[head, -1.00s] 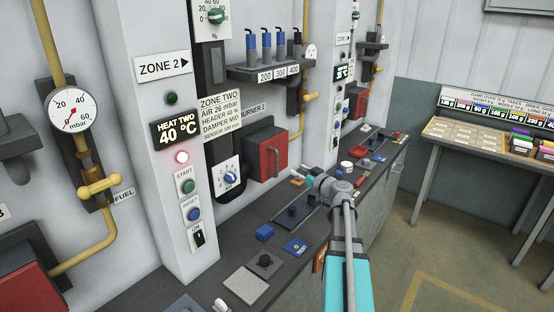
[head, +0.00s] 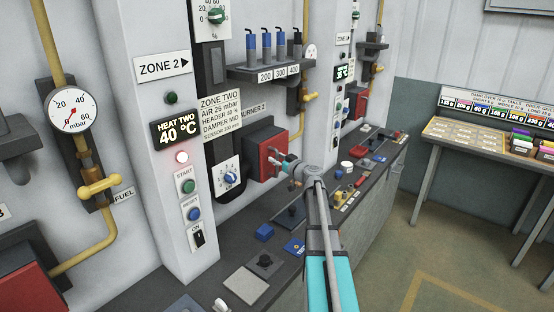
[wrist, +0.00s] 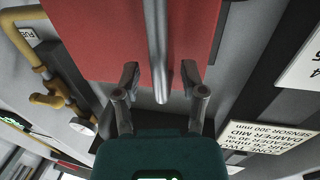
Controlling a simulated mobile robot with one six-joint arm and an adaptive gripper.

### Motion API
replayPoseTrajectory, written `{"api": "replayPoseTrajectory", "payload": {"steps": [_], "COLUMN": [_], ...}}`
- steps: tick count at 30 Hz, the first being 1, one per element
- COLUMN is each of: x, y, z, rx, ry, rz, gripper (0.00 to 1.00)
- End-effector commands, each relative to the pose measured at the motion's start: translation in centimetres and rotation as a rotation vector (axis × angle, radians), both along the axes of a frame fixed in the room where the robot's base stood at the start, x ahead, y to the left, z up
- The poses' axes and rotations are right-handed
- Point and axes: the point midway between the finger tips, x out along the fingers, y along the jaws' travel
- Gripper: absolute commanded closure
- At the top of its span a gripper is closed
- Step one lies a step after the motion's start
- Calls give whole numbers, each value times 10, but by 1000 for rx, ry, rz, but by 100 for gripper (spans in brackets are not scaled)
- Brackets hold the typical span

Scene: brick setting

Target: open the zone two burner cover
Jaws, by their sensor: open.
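The zone two burner cover (head: 268,157) is a red panel on the front of a dark box on the wall, right of the "ZONE TWO" sign, and it looks shut. My gripper (head: 279,159) is at its front. In the wrist view the red cover (wrist: 110,45) fills the upper middle, with a grey vertical bar handle (wrist: 158,50) on it. My open gripper (wrist: 163,80) has one finger on each side of the handle's end. I cannot tell whether either finger touches it. In the head view the handle is mostly hidden by my gripper.
A yellow gas pipe (head: 301,115) stands right of the burner box. A table (head: 464,134) with labelled cards stands at the right. Floor in front is clear.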

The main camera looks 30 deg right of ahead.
Motion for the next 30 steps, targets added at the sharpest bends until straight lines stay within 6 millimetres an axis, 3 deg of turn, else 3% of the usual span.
{"api": "replayPoseTrajectory", "payload": {"steps": [10,19,30], "x": [2,2,2], "y": [1,0,1], "z": [0,0,0], "rx": [0,0,0], "ry": [0,0,0], "rz": [0,0,2], "gripper": [46,100,100]}}
